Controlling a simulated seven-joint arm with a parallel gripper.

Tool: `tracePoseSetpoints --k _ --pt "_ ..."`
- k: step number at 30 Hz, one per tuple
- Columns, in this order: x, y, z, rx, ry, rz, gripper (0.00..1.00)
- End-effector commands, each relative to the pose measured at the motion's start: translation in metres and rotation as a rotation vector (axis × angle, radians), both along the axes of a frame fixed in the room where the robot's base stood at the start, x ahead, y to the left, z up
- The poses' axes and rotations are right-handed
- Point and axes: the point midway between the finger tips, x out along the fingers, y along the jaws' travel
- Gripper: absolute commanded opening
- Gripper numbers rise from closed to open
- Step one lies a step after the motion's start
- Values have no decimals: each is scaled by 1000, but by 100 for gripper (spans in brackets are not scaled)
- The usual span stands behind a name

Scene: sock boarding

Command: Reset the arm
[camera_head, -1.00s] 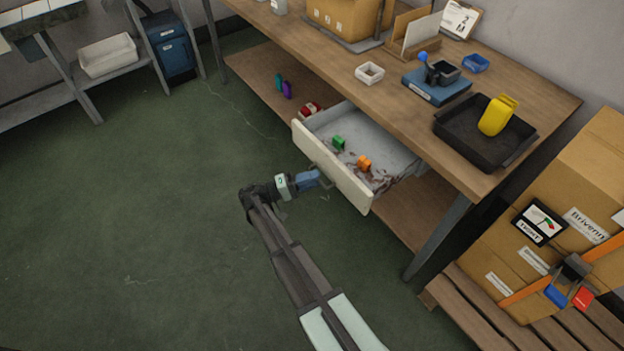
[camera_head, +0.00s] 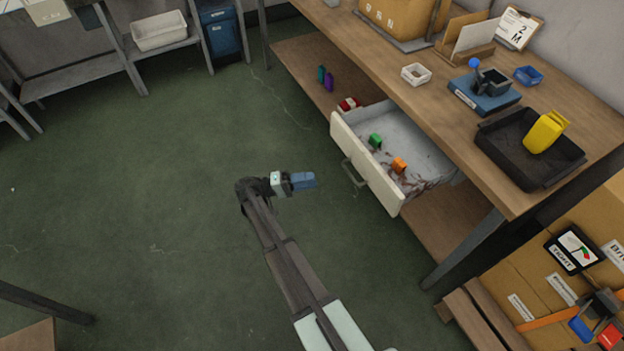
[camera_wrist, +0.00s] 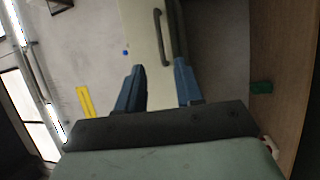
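My gripper (camera_head: 304,181) hangs over the green floor, left of the pulled-out drawer (camera_head: 367,165) and clear of its handle (camera_head: 353,172). In the wrist view, its two blue fingers (camera_wrist: 160,80) stand apart with nothing held between them. The pale drawer front (camera_wrist: 138,22) and its dark handle (camera_wrist: 160,36) show beyond the fingers. In the drawer lie a green block (camera_head: 375,140) and an orange block (camera_head: 399,164), with dark reddish marks on the drawer floor.
The wooden workbench (camera_head: 430,105) carries a black tray (camera_head: 490,150) with a yellow object (camera_head: 545,131), and a blue box (camera_head: 480,100). Cardboard boxes (camera_head: 515,270) stand on a pallet at lower right. A red item (camera_head: 348,104) sits on the lower shelf. Floor to the left is free.

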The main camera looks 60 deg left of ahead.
Motion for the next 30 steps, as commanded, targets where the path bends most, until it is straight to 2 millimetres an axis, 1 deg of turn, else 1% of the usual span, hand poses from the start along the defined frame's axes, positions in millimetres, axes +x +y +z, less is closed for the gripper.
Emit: tracePoseSetpoints --k 18,22,26,30 --pt "0 0 0 -17 7 -3 36" --pt "4 7 -3 -70 46 25 36" --pt "8 14 -22 -126 165 62 36" --pt "10 12 -45 -167 318 92 36"
